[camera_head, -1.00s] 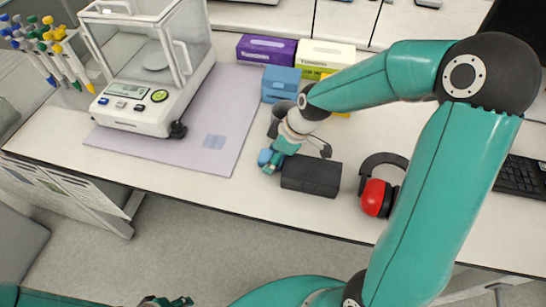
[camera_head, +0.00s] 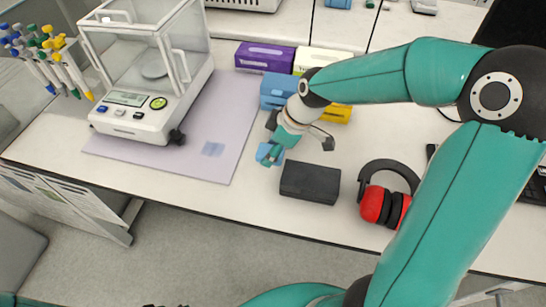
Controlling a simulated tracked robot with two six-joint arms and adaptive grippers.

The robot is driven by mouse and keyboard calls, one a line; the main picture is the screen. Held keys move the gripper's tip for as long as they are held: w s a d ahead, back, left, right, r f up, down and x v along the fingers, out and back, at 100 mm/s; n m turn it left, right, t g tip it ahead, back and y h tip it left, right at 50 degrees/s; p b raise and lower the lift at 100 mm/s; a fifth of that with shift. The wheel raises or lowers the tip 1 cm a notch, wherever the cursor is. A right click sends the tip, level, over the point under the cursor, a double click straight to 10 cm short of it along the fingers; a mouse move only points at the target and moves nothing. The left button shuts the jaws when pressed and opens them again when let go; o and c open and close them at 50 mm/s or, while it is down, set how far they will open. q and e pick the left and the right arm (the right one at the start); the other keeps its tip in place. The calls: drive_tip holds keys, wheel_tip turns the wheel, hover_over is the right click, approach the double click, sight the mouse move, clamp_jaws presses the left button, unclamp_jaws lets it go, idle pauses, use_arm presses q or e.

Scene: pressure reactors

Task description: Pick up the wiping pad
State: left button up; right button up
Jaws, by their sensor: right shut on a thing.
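A small light-blue pad (camera_head: 264,152), which I take to be the wiping pad, is at the fingertips of my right gripper (camera_head: 271,155). The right gripper is shut on it, and its fingers hide part of the pad. It is just right of the mauve mat and left of the black box; I cannot tell how far above the bench it is. Only a dark sliver of my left gripper (camera_head: 165,305) shows at the bottom edge, too little to judge its jaws.
A black box (camera_head: 310,182) and red ear defenders (camera_head: 372,204) lie to the right. A balance (camera_head: 135,115) stands on the mauve mat (camera_head: 225,120), which has a bluish square (camera_head: 213,149) on it. Purple (camera_head: 264,57) and blue (camera_head: 279,88) boxes are behind the gripper.

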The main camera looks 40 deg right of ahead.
wheel_tip(320, 180, up, 15)
idle(0.3)
